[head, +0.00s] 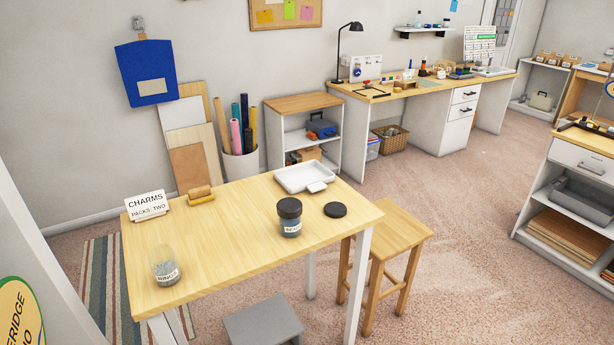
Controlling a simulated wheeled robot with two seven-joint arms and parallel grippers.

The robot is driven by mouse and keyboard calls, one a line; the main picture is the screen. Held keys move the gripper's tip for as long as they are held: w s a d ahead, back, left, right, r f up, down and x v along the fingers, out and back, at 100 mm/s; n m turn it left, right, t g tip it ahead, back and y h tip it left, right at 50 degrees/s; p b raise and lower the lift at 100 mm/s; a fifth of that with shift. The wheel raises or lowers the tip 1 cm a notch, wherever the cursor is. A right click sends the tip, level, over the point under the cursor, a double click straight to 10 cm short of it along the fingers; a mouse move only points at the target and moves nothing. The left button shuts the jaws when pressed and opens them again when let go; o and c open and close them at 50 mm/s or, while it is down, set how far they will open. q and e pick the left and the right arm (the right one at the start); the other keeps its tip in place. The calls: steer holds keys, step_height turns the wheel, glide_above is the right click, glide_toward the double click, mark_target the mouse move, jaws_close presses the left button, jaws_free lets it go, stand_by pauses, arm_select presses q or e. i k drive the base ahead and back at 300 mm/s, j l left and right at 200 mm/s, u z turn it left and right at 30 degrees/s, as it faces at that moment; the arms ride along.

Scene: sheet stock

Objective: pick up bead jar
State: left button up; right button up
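A jar with a dark top and dark blue-grey body (290,219) stands upright on the wooden table (225,240), right of its middle. It has a white label too small to read surely; it may be the bead jar. A clear jar (165,268) with grey contents low inside stands at the table's front left. Its label seems to read "RINGS". A flat black disc, like a lid (335,210), lies right of the dark-topped jar, apart from it. Neither of my grippers shows in the head view.
A white tray (296,179) lies at the table's back edge. A "CHARMS PACKS: TWO" sign (147,205) and a small wooden block-like item (200,195) are at the back left.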

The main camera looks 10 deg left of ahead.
mark_target(287, 228)
steer(key=u, duration=0.3)
steer(key=i+l+u, duration=0.15)
steer(key=u, duration=0.2)
steer(key=i+l+u, duration=0.1)
steer(key=l+u, duration=0.2)
steer(key=i+l+u, duration=0.1)
steer(key=l, duration=0.3)
steer(key=i+l, duration=0.2)
steer(key=l, duration=0.25)
steer(key=i+l+u, duration=0.15)
steer(key=l, duration=0.3)
steer(key=i+l, duration=0.1)
steer(key=l, duration=0.3)
steer(key=u, duration=0.05)
